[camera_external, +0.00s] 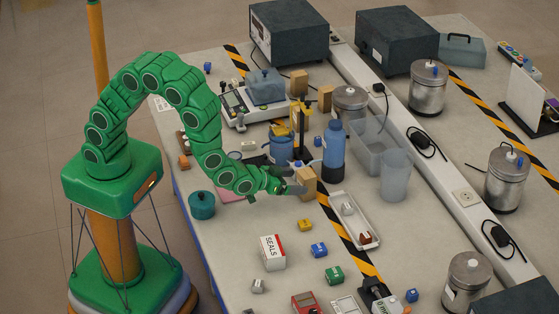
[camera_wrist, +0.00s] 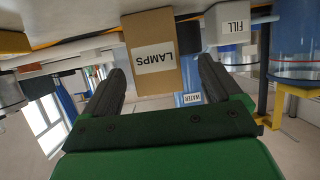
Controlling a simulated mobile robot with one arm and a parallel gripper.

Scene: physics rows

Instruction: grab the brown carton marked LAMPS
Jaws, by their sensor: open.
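The brown carton marked LAMPS (camera_wrist: 152,82) appears in the wrist view with its white label upside down. It lies ahead of and between my two dark fingers. In the external view a small brown carton (camera_external: 307,183) stands on the table right at my fingertips. My gripper (camera_external: 291,181) is open and low over the table; it also shows in the wrist view (camera_wrist: 162,66).
A blue bottle (camera_external: 333,152) stands close behind the carton, and a white tray (camera_external: 352,218) lies to its right. A box marked FILL (camera_wrist: 228,26) is beside the carton in the wrist view. A white SEALS carton (camera_external: 272,252) stands nearer the front.

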